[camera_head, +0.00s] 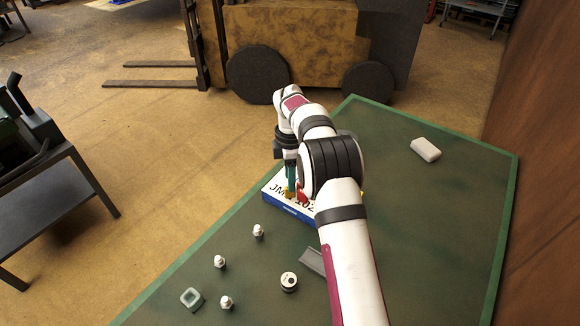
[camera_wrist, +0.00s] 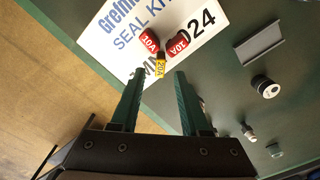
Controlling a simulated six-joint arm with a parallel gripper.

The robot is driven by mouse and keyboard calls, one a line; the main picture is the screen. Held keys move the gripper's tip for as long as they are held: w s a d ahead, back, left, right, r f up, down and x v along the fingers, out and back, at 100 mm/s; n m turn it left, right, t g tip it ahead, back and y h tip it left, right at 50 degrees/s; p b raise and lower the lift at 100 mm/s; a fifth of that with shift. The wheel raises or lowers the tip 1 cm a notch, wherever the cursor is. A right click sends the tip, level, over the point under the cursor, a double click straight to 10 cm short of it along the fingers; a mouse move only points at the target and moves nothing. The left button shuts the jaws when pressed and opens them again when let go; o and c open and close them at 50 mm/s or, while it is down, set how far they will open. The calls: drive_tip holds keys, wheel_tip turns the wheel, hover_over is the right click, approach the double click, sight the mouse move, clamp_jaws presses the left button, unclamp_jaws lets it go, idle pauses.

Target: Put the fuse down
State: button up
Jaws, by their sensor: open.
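A yellow fuse marked 20A (camera_wrist: 160,66) is on the white top of the seal kit box (camera_wrist: 112,37). Two red 10A fuses, one at left (camera_wrist: 148,40) and one at right (camera_wrist: 178,43), are close beside it. My gripper (camera_wrist: 158,76) is open, its two green fingers apart on either side of the yellow fuse's near end, with gaps showing. In the head view, my gripper (camera_head: 290,184) points down over the box (camera_head: 288,208), which has a blue side. My arm hides part of the box there.
On the green table (camera_head: 440,230) stand several small white-topped parts (camera_head: 258,231), a round cap (camera_head: 289,282), a grey channel (camera_head: 313,260) and a pale square piece (camera_head: 191,299). A white block (camera_head: 425,149) lies far right. The table's right side is mostly clear.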

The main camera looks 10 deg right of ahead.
wheel_tip(320, 180, up, 8)
drive_tip(key=s+r+m, duration=0.8)
drive_tip(key=s, duration=0.4)
drive_tip(key=s+a+f+m+y, duration=0.1)
drive_tip(key=s+m, duration=0.6)
drive_tip(key=s, duration=0.7)
drive_tip(key=s+a+f+m, duration=0.2)
drive_tip(key=s+m, duration=0.6)
drive_tip(key=s, duration=0.6)
drive_tip(key=shift+s+f+m+y, duration=0.3)
drive_tip(key=shift+s+f+y, duration=0.1)
drive_tip(key=shift+f, duration=0.1)
drive_tip(key=shift+w, duration=0.1)
